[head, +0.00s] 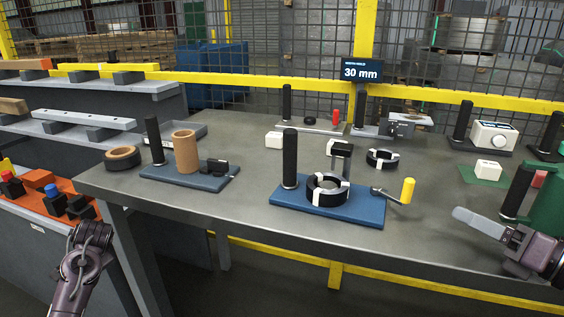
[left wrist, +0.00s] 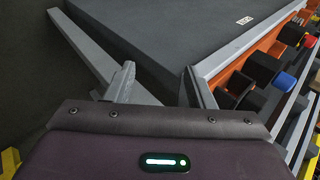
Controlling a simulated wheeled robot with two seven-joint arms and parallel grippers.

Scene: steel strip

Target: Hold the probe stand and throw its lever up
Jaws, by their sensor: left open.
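No label marks the probe stand, and I cannot tell for sure which fixture it is. The middle fixture is a blue base (head: 340,210) with a black upright post (head: 290,158), a dark ring with white clips (head: 327,190) and a yellow-handled crank lever (head: 407,191) at its right. Behind it, a grey plate carries a black post (head: 286,103) and an upright red handle (head: 336,118). My right gripper (head: 470,220) is over the table's front right, apart from the middle fixture; its jaw gap is unclear. My left gripper (left wrist: 158,74) is open and empty, off the table's left end.
A blue-grey base (head: 205,184) with a brown cylinder (head: 186,151) stands at left. A green body (head: 548,208) and black post are close to my right gripper. A 30 mm display (head: 361,72) stands at the back. The table's front strip (head: 400,250) is clear.

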